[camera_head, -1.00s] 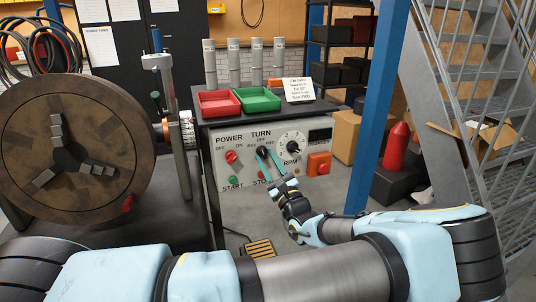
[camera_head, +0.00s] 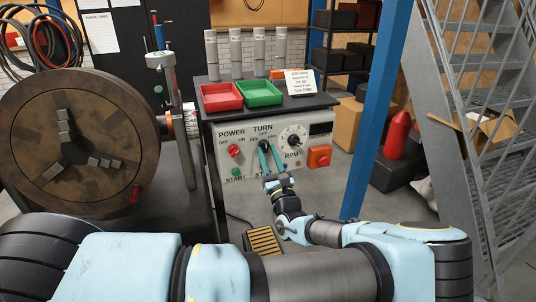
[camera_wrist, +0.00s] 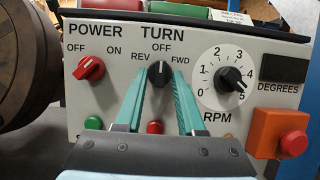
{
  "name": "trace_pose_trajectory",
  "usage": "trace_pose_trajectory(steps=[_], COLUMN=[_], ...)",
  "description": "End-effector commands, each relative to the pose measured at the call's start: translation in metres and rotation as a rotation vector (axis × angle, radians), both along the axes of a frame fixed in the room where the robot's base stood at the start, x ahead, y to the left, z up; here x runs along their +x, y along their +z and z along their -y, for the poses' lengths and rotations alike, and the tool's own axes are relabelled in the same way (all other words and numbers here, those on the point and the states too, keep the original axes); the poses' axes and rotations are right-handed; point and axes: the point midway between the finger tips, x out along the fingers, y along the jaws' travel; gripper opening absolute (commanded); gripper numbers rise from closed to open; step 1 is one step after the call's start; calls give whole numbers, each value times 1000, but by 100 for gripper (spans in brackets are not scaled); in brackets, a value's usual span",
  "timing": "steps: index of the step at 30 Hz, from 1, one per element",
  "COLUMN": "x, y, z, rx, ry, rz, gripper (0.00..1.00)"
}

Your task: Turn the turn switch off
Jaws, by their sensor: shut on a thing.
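The turn switch (camera_wrist: 160,74) is a dark knob under the TURN label, with REV, OFF and FWD around it. In the wrist view its pointer stands about upright, toward OFF. It also shows on the control panel in the head view (camera_head: 263,146), small and partly covered by my fingers. My gripper (camera_wrist: 161,76) has its two teal fingers on either side of the knob, shut on it. In the head view my gripper (camera_head: 264,149) reaches the panel from the lower right.
A red power switch (camera_wrist: 90,68) is left of the turn switch, and an RPM dial (camera_wrist: 230,78) is right. A red stop button (camera_wrist: 155,127) lies below, between my fingers. An orange box with a red button (camera_wrist: 280,137) is at lower right. A large chuck (camera_head: 75,145) stands left.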

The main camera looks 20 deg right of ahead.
Motion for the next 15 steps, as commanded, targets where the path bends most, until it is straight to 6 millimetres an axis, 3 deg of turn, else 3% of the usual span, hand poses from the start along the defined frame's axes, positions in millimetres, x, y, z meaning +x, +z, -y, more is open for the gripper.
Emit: trace_pose_trajectory(steps=[4,5,6,15], x=[2,2,2,-1], y=[3,3,3,0], z=[0,0,0,0], rx=[-2,-2,-2,-2], ry=[1,1,1,0], rz=[6,6,5,2], gripper=[0,40,45,46])
